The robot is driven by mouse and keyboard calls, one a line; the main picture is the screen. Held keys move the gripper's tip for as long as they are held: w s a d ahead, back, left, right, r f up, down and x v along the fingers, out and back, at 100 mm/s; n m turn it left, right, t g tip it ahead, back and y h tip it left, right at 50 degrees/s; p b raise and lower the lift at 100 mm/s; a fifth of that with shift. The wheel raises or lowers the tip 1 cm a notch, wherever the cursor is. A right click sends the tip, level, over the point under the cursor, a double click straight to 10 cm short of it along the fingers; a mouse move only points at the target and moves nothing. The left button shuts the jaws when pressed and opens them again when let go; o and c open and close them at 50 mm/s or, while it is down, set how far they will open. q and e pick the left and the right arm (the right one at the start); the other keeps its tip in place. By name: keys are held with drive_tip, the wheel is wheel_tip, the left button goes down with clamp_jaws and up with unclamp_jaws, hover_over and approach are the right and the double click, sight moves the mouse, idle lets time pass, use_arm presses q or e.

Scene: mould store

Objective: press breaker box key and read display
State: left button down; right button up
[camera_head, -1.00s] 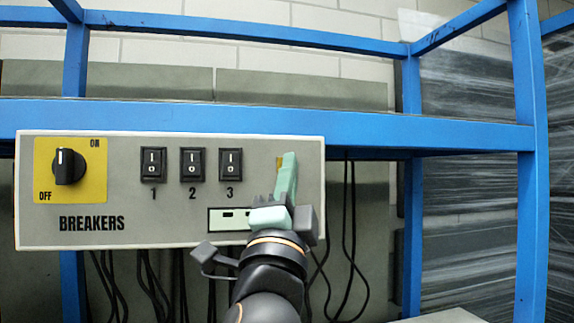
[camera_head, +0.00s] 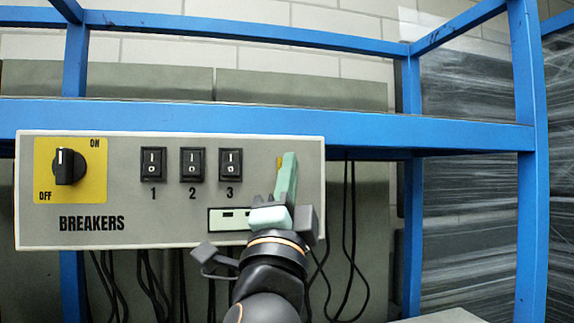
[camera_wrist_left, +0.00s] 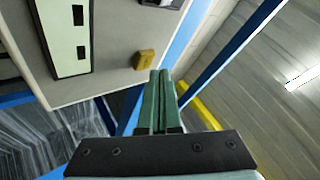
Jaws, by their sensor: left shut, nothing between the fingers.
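The grey breaker box (camera_head: 140,235) fills the lower left of the head view, facing me. A small yellow key (camera_head: 279,160) on its right side is mostly hidden behind my left gripper (camera_head: 290,158). The key shows whole in the left wrist view (camera_wrist_left: 145,60), just ahead of the fingertips and to their left. The gripper is shut and empty; I cannot tell whether it touches the key. The pale display (camera_head: 227,213) is partly covered by my gripper. It also shows in the left wrist view (camera_wrist_left: 60,35) with dark blocks but no readable text. My right gripper is out of view.
The box has a black knob (camera_head: 67,167) on a yellow OFF/ON plate and three black switches (camera_head: 192,164). A blue rack beam (camera_head: 400,131) runs above it, with a blue upright (camera_head: 530,220) at right. Dark cables (camera_head: 352,250) hang below.

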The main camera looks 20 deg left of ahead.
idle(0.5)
use_arm(q)
drive_tip(key=shift+w+a, duration=0.25)
drive_tip(key=shift+w, duration=0.1)
drive_tip(key=shift+w+a, duration=0.2)
drive_tip(key=shift+w, duration=0.1)
idle(0.6)
drive_tip(key=shift+s+d, duration=0.45)
drive_tip(key=shift+s, duration=0.2)
drive_tip(key=shift+s+d, duration=0.7)
drive_tip(key=shift+s, duration=0.35)
drive_tip(key=shift+s+d, duration=0.7)
drive_tip(key=shift+s, duration=0.35)
drive_tip(key=shift+w, duration=0.1)
